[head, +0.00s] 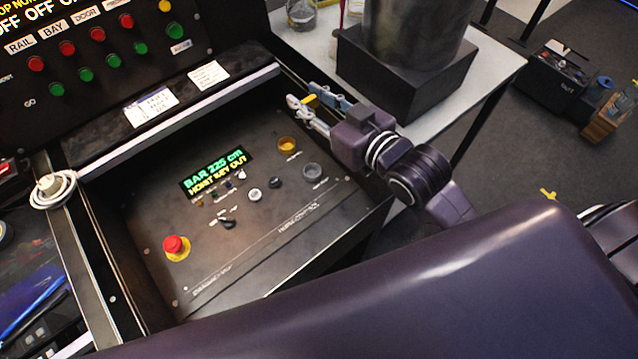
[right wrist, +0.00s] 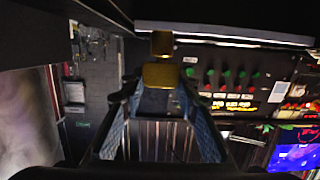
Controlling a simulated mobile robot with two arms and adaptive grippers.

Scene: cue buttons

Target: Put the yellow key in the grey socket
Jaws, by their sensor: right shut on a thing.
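My right gripper (head: 305,101) is above the far right edge of the sloped control panel, shut on the yellow key (head: 309,99). In the right wrist view the key (right wrist: 160,74) shows as a yellow block between the fingertips of the gripper (right wrist: 160,88). The grey socket (head: 312,171) is a round grey fitting on the right part of the panel. It is nearer the camera than the gripper, and the key is apart from it. A yellow round socket (head: 287,145) lies just beyond the grey one. My left gripper is not in view.
The panel (head: 150,240) also bears a lit display (head: 215,172), small knobs and a red stop button (head: 175,245). An upright board (head: 100,65) with red and green buttons stands behind. A dark box (head: 400,85) under a large cylinder stands on a white table to the right.

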